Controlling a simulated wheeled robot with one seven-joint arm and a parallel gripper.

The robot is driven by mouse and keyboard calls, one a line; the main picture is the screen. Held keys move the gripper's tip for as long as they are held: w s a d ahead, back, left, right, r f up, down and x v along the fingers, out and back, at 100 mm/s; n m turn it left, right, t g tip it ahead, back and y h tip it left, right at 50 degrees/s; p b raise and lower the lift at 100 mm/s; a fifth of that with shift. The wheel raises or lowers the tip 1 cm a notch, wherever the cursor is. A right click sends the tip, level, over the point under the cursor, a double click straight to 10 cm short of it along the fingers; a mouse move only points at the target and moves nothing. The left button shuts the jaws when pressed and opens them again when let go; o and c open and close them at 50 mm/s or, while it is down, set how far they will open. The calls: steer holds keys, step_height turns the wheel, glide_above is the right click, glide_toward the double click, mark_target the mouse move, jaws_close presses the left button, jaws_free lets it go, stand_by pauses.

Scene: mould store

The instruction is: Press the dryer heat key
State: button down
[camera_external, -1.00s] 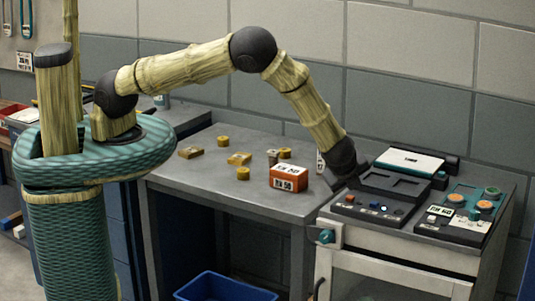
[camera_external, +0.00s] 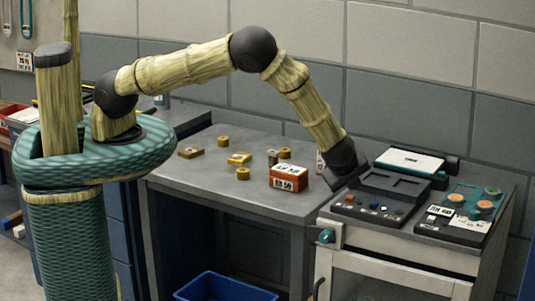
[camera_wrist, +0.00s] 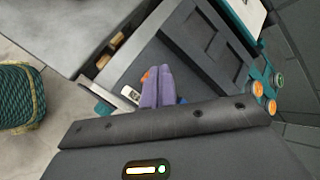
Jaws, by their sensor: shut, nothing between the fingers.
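A dark control strip (camera_external: 368,213) with small keys runs along the front of the machine top at right. An orange key (camera_external: 350,197) is at its left end, with a teal key (camera_external: 372,204) and a pale key (camera_external: 383,208) further right. I cannot read which is the heat key. In the wrist view, my gripper (camera_wrist: 158,70) shows two purple fingers, shut and empty, over the strip. An orange spot (camera_wrist: 145,78) shows beside the left finger, close to it. The fingers hide the other keys. Contact cannot be told. In the external view the fingertips are hidden.
A second panel (camera_external: 452,226) with orange knobs stands right of the strip. A white-lidded device (camera_external: 408,161) is behind. An orange box (camera_external: 288,177) and several brass pieces (camera_external: 240,158) lie on the grey table (camera_external: 205,180). A blue bin (camera_external: 222,288) is below.

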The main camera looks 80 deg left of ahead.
steer(key=shift+f, duration=0.1)
steer(key=shift+f+b, duration=0.35)
steer(key=shift+b, duration=0.15)
steer(key=shift+f+b, duration=0.4)
steer(key=shift+f, duration=0.05)
stand_by(0.7)
steer(key=shift+r+p, duration=0.55)
steer(key=shift+r, duration=0.45)
step_height(320, 180, up, 6)
steer(key=p, duration=0.3)
steer(key=shift+p, duration=0.3)
